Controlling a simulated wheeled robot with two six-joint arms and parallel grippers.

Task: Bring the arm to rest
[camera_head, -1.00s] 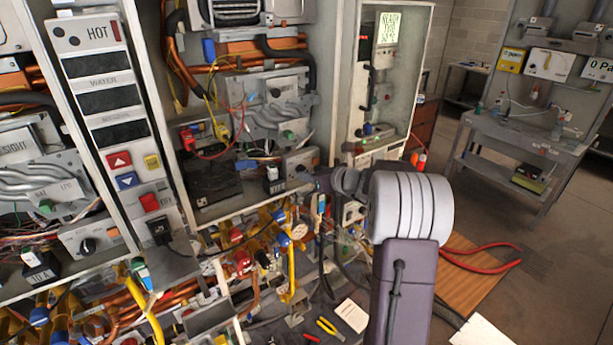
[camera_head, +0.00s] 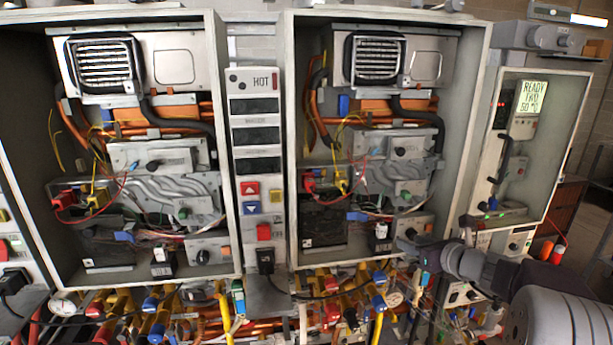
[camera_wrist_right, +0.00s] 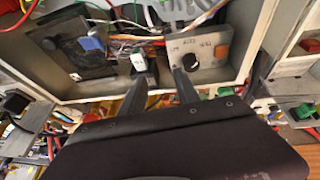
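My right arm comes in from the lower right in the head view. Its gripper (camera_head: 414,248) is small there, in front of the lower right corner of the right open heater cabinet (camera_head: 470,110). In the right wrist view, the two dark fingers of the right gripper (camera_wrist_right: 162,84) stand apart with nothing held between them. Ahead of them are a black switch block (camera_wrist_right: 143,66) and a grey plate with a black knob (camera_wrist_right: 198,60). I cannot tell whether the fingertips touch either one. My left gripper does not show.
A second open heater cabinet (camera_head: 228,200) stands at the left, with a control panel with a HOT label (camera_head: 262,100) between the two. A smaller box with a lit green display (camera_head: 531,97) is at the right. Pipes and valves crowd the space below the cabinets.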

